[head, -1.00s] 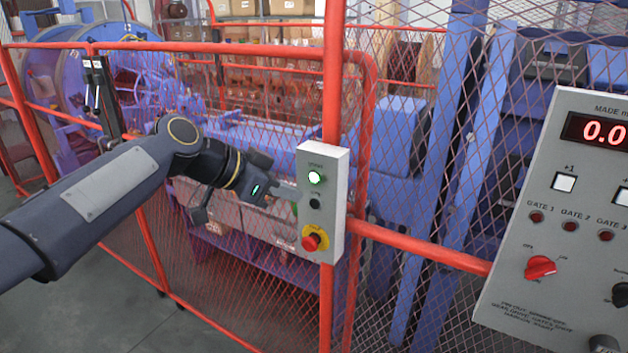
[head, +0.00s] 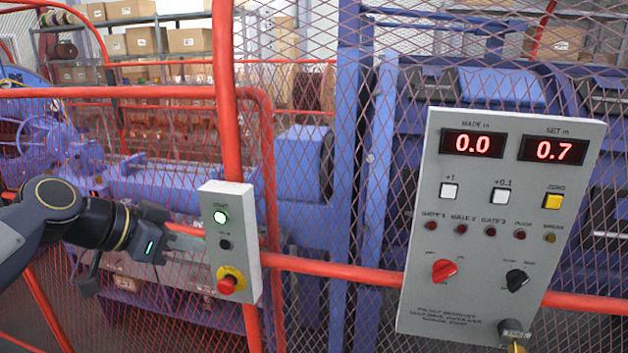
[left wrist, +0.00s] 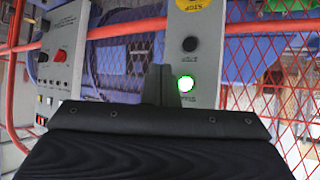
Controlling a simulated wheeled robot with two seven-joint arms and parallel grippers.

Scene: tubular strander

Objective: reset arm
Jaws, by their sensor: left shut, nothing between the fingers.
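My left gripper (head: 186,242) comes in from the left in the head view, its fingers shut and empty. Its tips are close to the left edge of a small grey button box (head: 231,258) on the red fence post; I cannot tell whether they touch it. The box carries a lit white-green start button (head: 220,217), a dark button (head: 225,244) and a red stop knob on a yellow ring (head: 228,284). In the left wrist view the shut fingers (left wrist: 161,86) stand beside the lit button (left wrist: 186,84). My right gripper is not in view.
A grey control panel (head: 490,290) stands at the right, its displays reading 0.0 and 0.7. A red-framed mesh fence (head: 345,273) separates me from the blue machine (head: 305,165). Boxes (head: 185,41) sit on shelves behind.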

